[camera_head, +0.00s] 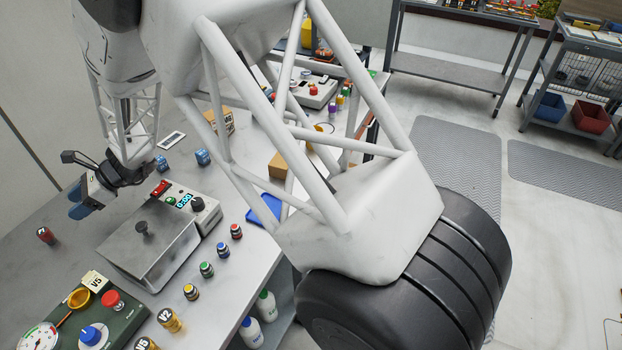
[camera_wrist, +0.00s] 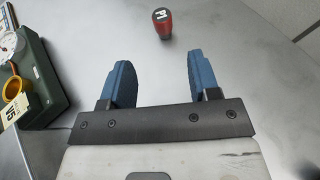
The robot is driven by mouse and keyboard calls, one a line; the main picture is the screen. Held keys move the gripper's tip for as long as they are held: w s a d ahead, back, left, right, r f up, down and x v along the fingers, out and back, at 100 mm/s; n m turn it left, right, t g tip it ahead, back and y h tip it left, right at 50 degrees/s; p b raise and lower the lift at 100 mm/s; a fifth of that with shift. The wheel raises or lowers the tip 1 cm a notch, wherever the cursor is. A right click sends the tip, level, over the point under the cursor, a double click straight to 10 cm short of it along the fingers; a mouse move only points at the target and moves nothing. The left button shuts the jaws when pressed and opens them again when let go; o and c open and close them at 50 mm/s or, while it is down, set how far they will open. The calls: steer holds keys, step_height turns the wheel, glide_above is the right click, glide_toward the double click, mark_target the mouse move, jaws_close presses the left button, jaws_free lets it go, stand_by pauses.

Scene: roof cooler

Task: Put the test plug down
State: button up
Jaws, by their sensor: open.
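A small red plug (camera_head: 46,236) with a dark end stands on the grey bench at the left; I take it for the test plug. In the wrist view the red plug (camera_wrist: 163,24) shows a dark and white marking on top, too small to read surely. It stands beyond my fingertips, roughly centred between them and not touching. My gripper (camera_head: 78,203) has blue fingers and is above the bench. In the wrist view my gripper (camera_wrist: 160,65) is open, with nothing between the fingers.
A metal lidded box with a display (camera_head: 150,242) stands right of my gripper. A green gauge panel (camera_head: 110,325) is at the front left, and in the wrist view the green panel (camera_wrist: 40,85) is at left. Several coloured-cap bottles line the bench. Bare bench surrounds the red plug.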

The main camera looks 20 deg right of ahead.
steer(key=s+d+r+n+h, duration=0.25)
steer(key=s+d+r, duration=0.2)
steer(key=d, duration=0.45)
steer(key=s+d+r+n+t+h, duration=0.1)
steer(key=s+d+r+n, duration=0.2)
steer(key=d+r, duration=0.5)
steer(key=s+d+r+n+h, duration=0.2)
steer(key=s+d+r+n, duration=0.15)
steer(key=d, duration=0.75)
steer(key=s+d+r+n+t+h, duration=0.1)
steer(key=s+d+n+t+h, duration=0.1)
steer(key=s+d, duration=0.8)
steer(key=s+d+r+n+t+h, duration=0.2)
steer(key=s+d+n+h, duration=0.2)
steer(key=s+d, duration=0.7)
steer(key=d+h, duration=0.2)
steer(key=d, duration=0.3)
steer(key=shift+s+d, duration=0.2)
steer(key=shift+d, duration=0.05)
